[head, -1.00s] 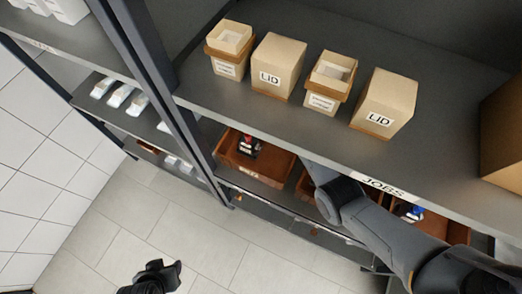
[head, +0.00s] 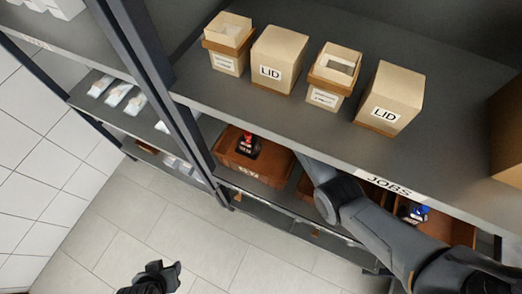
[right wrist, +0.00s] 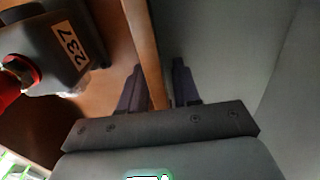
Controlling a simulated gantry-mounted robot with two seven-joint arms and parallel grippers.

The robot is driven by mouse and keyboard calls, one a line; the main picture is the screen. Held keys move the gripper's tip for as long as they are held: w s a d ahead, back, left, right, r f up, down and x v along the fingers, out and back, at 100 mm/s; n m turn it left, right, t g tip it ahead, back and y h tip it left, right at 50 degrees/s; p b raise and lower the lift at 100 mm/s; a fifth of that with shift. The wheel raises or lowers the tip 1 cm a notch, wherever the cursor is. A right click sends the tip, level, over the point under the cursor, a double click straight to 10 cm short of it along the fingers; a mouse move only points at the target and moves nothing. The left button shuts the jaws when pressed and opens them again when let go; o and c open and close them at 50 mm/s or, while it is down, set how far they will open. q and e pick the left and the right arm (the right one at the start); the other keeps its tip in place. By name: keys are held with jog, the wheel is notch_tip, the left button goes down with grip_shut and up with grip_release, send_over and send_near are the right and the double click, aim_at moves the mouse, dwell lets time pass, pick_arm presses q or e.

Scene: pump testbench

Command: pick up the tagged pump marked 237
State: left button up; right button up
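In the right wrist view, a dark pump with a white tag reading 237 (right wrist: 69,47) and a red part sits at the left in a brown bin. My right gripper (right wrist: 160,85) is open, its two fingers apart on either side of the bin's wall (right wrist: 144,45). The pump is left of both fingers and not between them. In the head view, the right hand is hidden under the shelf. A pump with a red top (head: 248,146) shows in the left bin; its tag is unreadable there. My left gripper (head: 166,270) looks open and empty above the floor.
The upper shelf (head: 230,95) overhangs the bins and carries cartons and LID boxes (head: 280,62). A pump with a blue part (head: 414,213) sits in the right bin. A dark shelf post (head: 150,60) stands at the left. The tiled floor (head: 210,240) is clear.

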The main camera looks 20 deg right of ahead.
grip_shut()
jog(key=shift+r, duration=0.15)
